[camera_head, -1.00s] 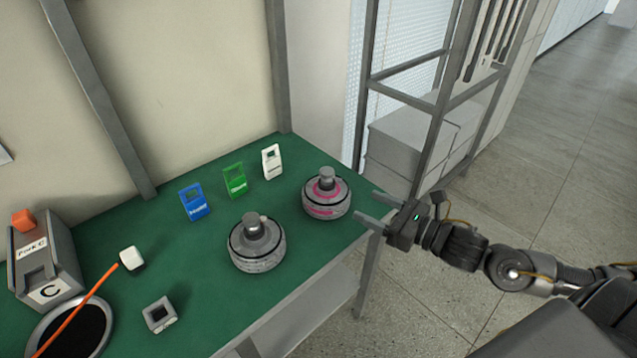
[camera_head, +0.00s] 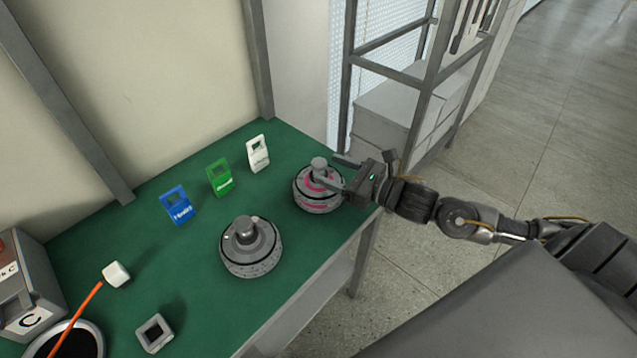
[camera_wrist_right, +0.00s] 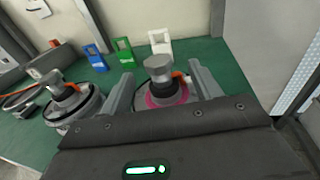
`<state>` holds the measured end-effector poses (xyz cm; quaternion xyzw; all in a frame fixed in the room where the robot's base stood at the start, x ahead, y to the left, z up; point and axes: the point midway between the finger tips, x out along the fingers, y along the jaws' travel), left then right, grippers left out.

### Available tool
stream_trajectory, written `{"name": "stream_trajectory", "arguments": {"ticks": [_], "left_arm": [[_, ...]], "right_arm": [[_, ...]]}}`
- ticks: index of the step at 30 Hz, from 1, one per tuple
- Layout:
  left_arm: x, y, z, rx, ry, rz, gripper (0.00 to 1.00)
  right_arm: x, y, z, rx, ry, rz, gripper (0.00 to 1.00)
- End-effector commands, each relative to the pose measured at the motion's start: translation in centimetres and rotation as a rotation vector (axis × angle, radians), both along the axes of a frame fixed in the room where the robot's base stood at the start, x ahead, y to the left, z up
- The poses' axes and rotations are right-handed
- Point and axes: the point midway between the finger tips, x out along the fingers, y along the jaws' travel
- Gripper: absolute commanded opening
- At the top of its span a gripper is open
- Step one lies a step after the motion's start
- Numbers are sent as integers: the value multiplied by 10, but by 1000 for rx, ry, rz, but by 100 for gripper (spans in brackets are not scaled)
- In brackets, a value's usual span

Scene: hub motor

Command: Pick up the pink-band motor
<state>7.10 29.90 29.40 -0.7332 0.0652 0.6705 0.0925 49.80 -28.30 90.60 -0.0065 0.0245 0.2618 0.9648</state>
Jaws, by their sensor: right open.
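The pink-band motor (camera_head: 318,190) stands upright on the green table near its right end, a grey disc with a pink ring and a shaft on top. My right gripper (camera_head: 334,171) is open, its two fingers reaching over the motor from the right, one on each side of the shaft. In the right wrist view the pink-band motor (camera_wrist_right: 160,88) shows between the open fingers (camera_wrist_right: 163,90), partly hidden by the gripper body. A second motor (camera_head: 251,250), plain grey, stands to its left; it also shows in the right wrist view (camera_wrist_right: 72,104). My left gripper is not in view.
Blue (camera_head: 177,206), green (camera_head: 220,178) and white (camera_head: 258,154) tags stand behind the motors. A white-headed tool with an orange handle (camera_head: 92,297), a small square block (camera_head: 154,334) and a grey box (camera_head: 28,290) are at left. A metal rack (camera_head: 425,85) stands beyond the table.

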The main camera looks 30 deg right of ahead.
Motion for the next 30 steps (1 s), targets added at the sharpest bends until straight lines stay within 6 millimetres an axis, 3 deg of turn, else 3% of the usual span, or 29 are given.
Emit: {"name": "stream_trajectory", "arguments": {"ticks": [10,18,27,30], "left_arm": [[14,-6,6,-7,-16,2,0],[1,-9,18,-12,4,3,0],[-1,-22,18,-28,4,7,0],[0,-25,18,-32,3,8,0]], "right_arm": [[14,9,1,1,0,1,63],[46,28,-3,2,-1,0,63],[51,32,-6,-1,0,1,63],[51,31,-6,0,1,1,52]]}}
